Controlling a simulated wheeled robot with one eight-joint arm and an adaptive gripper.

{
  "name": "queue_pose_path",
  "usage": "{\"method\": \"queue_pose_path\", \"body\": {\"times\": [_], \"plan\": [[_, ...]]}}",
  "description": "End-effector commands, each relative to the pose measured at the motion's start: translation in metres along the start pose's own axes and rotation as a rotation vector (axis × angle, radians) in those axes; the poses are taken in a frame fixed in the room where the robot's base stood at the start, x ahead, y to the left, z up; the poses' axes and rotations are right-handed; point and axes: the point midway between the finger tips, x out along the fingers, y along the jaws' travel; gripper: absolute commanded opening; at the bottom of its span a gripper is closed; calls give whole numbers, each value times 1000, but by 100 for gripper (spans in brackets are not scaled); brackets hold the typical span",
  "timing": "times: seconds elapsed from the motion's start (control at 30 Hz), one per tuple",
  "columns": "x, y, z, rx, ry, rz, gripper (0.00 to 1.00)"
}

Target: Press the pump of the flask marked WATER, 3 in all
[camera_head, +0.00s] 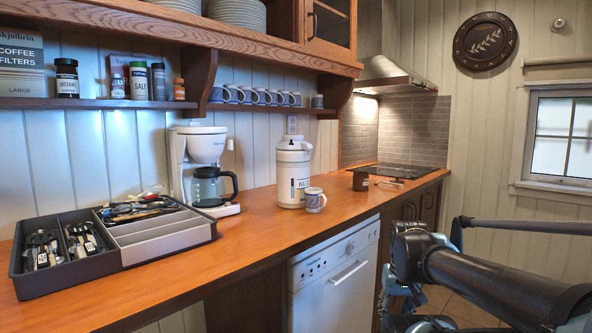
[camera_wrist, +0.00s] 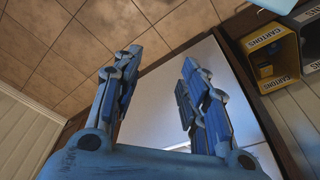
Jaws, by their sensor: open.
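The flask (camera_head: 293,172) is white with a grey pump top and stands upright on the wooden counter, left of the hob. Its label is partly readable and starts with "WA". A patterned mug (camera_head: 315,200) stands close in front of it, on the right side. My gripper (camera_head: 398,300) is at the lower right in the head view, in front of the counter and well apart from the flask. In the wrist view my gripper (camera_wrist: 155,85) has its two blue fingers spread with nothing between them. The flask is not visible in the wrist view.
A coffee maker (camera_head: 205,165) stands left of the flask. A dark utensil tray (camera_head: 110,240) lies at the counter's left. A shelf with mugs (camera_head: 250,95) hangs above. A dark cup (camera_head: 361,181) stands near the hob (camera_head: 400,170).

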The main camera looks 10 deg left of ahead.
Motion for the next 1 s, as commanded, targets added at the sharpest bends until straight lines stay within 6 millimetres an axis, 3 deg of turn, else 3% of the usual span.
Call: {"method": "queue_pose_path", "body": {"times": [0.03, 0.13, 1.0], "plan": [[0, 0, 0, 0, 0, 0, 20], [0, 0, 0, 0, 0, 0, 0], [0, 0, 0, 0, 0, 0, 0]]}}
